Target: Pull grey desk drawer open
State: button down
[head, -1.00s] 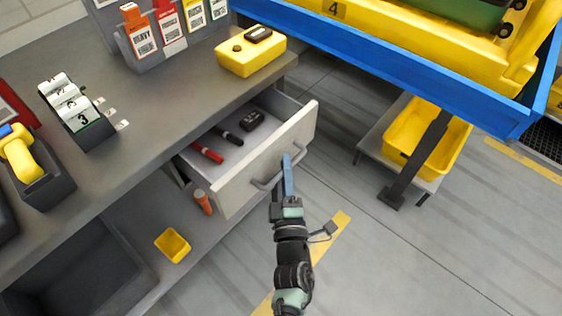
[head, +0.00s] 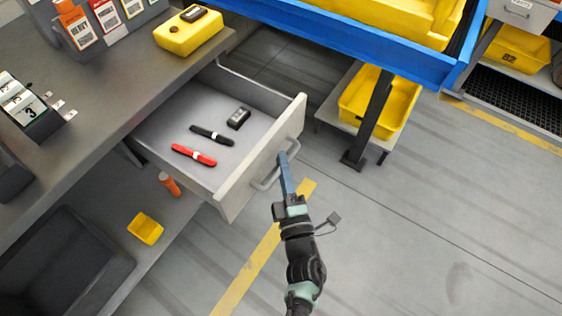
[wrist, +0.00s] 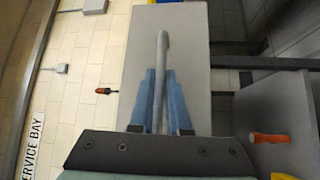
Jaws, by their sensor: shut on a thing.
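The grey desk drawer (head: 243,187) is pulled well out from under the desk in the head view. Inside lie a red marker (head: 194,155), a black marker (head: 211,135) and a small black device (head: 238,118). My gripper (head: 284,160) is at the bar handle (head: 266,181) on the drawer's front. In the wrist view its two blue fingers (wrist: 160,100) are on either side of the handle bar (wrist: 161,60), shut on it. The drawer front (wrist: 192,60) fills the middle of that view.
The grey desk (head: 110,75) carries a yellow box (head: 188,36) near its corner. Floor at right is clear.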

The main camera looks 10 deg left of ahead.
jog(key=c, duration=0.9)
grip_release()
jog(key=v, duration=1.3)
jog(key=shift+p, duration=0.35)
